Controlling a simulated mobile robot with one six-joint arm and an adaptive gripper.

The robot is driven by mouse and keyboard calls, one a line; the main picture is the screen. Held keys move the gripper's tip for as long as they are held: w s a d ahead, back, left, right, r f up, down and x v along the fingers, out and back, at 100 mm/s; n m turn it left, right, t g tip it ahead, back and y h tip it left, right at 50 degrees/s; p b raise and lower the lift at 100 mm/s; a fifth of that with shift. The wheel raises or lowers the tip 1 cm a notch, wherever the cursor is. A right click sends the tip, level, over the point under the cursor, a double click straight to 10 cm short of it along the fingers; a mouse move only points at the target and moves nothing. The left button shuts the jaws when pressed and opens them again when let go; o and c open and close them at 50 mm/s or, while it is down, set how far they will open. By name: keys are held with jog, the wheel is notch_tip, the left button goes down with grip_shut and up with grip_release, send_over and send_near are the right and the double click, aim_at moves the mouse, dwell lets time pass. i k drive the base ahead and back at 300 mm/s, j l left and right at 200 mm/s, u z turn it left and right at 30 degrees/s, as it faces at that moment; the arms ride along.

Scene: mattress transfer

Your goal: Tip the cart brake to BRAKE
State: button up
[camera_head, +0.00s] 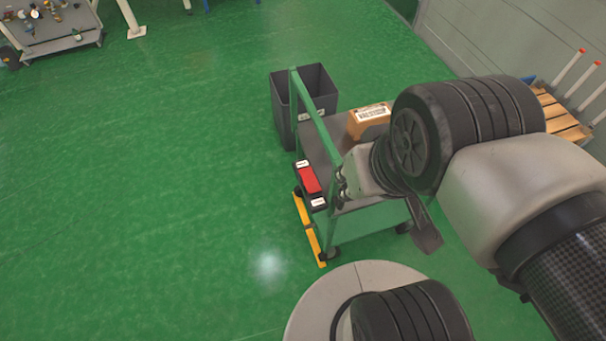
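The cart (324,137) has a green frame and a grey top. On its near left side is a red brake rocker (310,180) in a dark housing, with a small white label at each end. The labels are too small to read, and I cannot tell which way the rocker is tipped. My gripper (343,187) is just right of the rocker, over the cart's near side. It looks apart from the rocker, but the depth is unclear. Its fingers are small and mostly hidden by my wrist, so their opening does not show.
A cardboard box (368,120) sits on the cart. A dark grey bin (318,88) stands behind it. A yellow bar (308,228) lies low along the cart's left side. A wooden pallet (560,117) is at right. Green floor (140,190) is clear at left.

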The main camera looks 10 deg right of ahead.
aim_at(309, 180)
jog(key=j+z, duration=0.25)
jog(key=z, duration=0.2)
jog(key=k+j+z, duration=0.1)
jog(key=j+z, duration=0.15)
jog(key=z, duration=0.2)
